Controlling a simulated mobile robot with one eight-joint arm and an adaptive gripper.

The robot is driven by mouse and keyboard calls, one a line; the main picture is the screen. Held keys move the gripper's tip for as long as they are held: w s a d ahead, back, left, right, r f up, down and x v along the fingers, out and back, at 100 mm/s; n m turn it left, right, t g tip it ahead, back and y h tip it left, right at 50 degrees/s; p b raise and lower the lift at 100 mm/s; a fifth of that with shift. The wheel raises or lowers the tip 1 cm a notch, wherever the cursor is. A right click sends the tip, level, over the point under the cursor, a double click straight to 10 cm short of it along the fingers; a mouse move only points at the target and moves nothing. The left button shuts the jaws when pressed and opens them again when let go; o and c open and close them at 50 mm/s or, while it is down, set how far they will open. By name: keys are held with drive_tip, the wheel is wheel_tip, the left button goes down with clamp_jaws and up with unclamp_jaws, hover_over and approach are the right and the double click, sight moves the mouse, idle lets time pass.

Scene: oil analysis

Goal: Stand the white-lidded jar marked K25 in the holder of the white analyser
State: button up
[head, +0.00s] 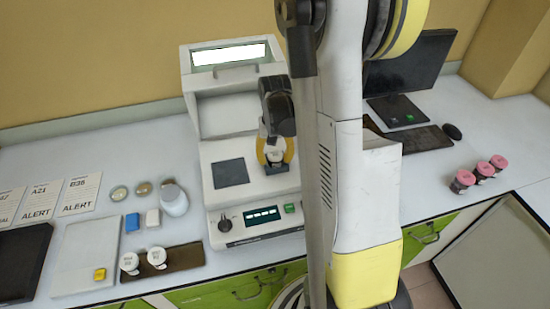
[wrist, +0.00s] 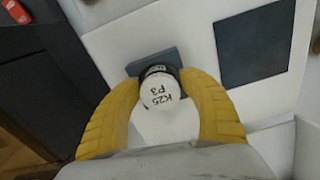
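The white-lidded jar (wrist: 160,93), its lid reading K25 P3, is between the yellow fingertips of my gripper (wrist: 160,80) in the wrist view. The tips meet its sides, left and right. The jar (head: 275,156) also shows in the head view, with my gripper (head: 275,152) over the front right of the white analyser (head: 222,124). The analyser's dark holder (head: 278,169) is directly at the jar; in the wrist view the holder (wrist: 168,57) shows behind it. The jar's base is hidden, so I cannot tell whether it is seated or just above.
A dark square plate (head: 230,173) lies left of the holder on the analyser. Two white-lidded jars (head: 157,257) stand on a brown mat at the front left. Several pink-lidded jars (head: 484,169) stand at the right. A monitor (head: 413,75) is behind my arm.

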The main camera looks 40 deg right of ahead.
sight(275, 155)
drive_tip(key=shift+r+p, duration=0.45)
wheel_tip(275, 155, up, 11)
drive_tip(key=p, duration=0.3)
drive_tip(key=s+a+r+n+t, duration=0.2)
drive_tip(key=s+a+r, duration=0.1)
drive_tip(key=a, duration=0.4)
drive_tip(key=s+a+r+n+t, duration=0.2)
drive_tip(key=s+a+r, duration=0.1)
drive_tip(key=a, duration=0.4)
drive_tip(key=s+a+r+n+t, duration=0.3)
drive_tip(key=a, duration=0.5)
drive_tip(key=shift+s+r, duration=0.3)
drive_tip(key=shift+r, duration=0.1)
